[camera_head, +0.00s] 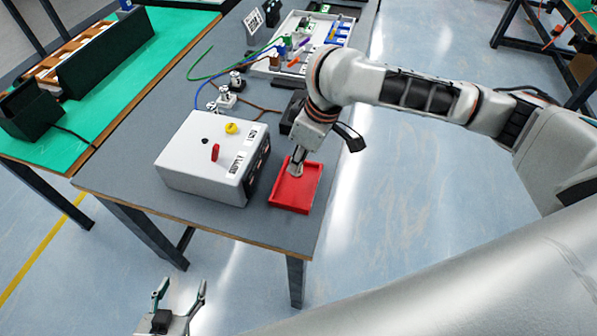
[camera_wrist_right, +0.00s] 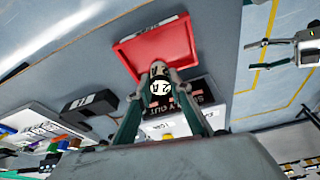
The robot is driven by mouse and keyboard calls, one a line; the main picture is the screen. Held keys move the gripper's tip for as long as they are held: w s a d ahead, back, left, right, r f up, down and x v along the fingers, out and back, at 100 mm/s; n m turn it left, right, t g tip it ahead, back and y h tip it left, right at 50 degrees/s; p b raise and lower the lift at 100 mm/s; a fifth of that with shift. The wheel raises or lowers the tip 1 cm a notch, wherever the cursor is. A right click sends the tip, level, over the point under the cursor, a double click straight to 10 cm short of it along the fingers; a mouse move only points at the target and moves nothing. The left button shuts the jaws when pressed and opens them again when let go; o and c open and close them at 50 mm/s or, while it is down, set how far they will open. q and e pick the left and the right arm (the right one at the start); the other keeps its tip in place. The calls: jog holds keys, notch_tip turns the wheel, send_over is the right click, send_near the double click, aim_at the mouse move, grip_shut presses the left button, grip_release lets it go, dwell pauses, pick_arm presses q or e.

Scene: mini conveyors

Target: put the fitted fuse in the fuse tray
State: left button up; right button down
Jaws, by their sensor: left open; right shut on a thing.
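The red fuse tray (camera_head: 294,192) lies near the front right of the grey table; it also shows in the right wrist view (camera_wrist_right: 158,47). My right gripper (camera_head: 296,168) points down over the tray's far part. It is shut on the fuse (camera_wrist_right: 159,88), which has a round pale end with dark print that looks like "2 A". The fingers hide most of the fuse in the head view. I cannot tell whether it touches the tray floor. My left gripper (camera_head: 180,294) is open and empty, low in front of the table.
A white box (camera_head: 205,150) with a red handle and a yellow knob stands just left of the tray. A black block (camera_head: 291,112) sits behind the tray. Cables and a white parts tray (camera_head: 290,62) lie farther back. The table's right edge is close to the tray.

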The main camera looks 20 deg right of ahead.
notch_tip(320, 180, down, 4)
jog(key=shift+f+b, duration=0.2)
jog(key=shift+b, duration=0.45)
jog(key=shift+r, duration=0.1)
jog(key=c, duration=1.8)
grip_release()
jog(key=shift+c, duration=0.2)
jog(key=p+v, duration=0.3)
jog(key=v, duration=0.9)
